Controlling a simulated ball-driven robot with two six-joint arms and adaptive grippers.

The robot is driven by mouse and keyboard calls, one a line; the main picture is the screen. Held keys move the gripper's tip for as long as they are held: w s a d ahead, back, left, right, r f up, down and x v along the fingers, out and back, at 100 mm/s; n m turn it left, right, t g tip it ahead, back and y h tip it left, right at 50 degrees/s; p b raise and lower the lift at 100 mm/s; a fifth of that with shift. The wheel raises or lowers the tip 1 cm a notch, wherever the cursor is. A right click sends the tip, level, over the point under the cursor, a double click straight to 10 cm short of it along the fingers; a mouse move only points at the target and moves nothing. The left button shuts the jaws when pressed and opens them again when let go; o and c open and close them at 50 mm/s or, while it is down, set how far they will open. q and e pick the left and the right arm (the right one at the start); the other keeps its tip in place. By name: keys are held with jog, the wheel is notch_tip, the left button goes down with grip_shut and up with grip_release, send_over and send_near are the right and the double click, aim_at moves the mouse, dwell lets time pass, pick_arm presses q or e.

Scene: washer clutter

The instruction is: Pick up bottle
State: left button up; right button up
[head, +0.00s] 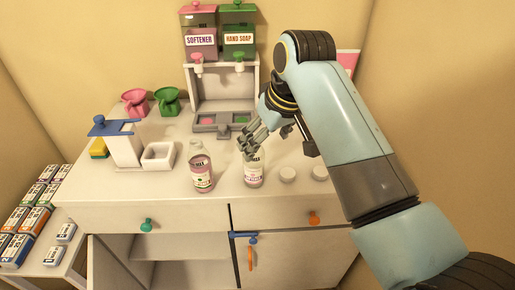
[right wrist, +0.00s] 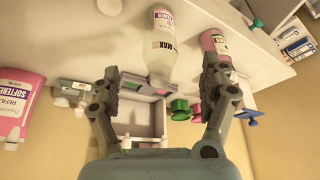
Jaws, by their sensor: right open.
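A pale, clear-topped bottle (head: 253,175) with a white and purple label stands upright near the counter's front. My right gripper (head: 272,140) is just above and behind it, partly covering its top. In the right wrist view the gripper (right wrist: 160,88) is open, and this bottle (right wrist: 163,48) shows upside down between and beyond the fingertips, with no clear contact. A second bottle (head: 202,172), pink with a label, stands to its left. In the right wrist view this pink bottle (right wrist: 213,42) is beside the right-hand finger, partly hidden. My left gripper is not in view.
A dispenser stand with softener (head: 198,42) and hand soap (head: 239,42) stands at the back. Pink (head: 135,103) and green (head: 167,100) cups and a white open box (head: 158,156) are left. White round caps (head: 287,174) lie right of the bottles. Boxes (head: 36,218) fill the lower left.

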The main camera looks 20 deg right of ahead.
aim_at(260, 155)
jog(key=x, duration=0.2)
jog(key=w+x, duration=0.1)
jog(key=x, duration=0.2)
jog(key=shift+r, duration=0.2)
jog(key=shift+w+p+x, duration=0.15)
jog(key=shift+x, duration=1.2)
jog(key=shift+w+p+x, duration=0.15)
jog(key=shift+x, duration=1.15)
jog(key=shift+a+r, duration=0.1)
jog(key=shift+r, duration=0.05)
jog(key=shift+c, duration=0.3)
jog(key=c, duration=1.1)
jog(key=shift+r, duration=0.1)
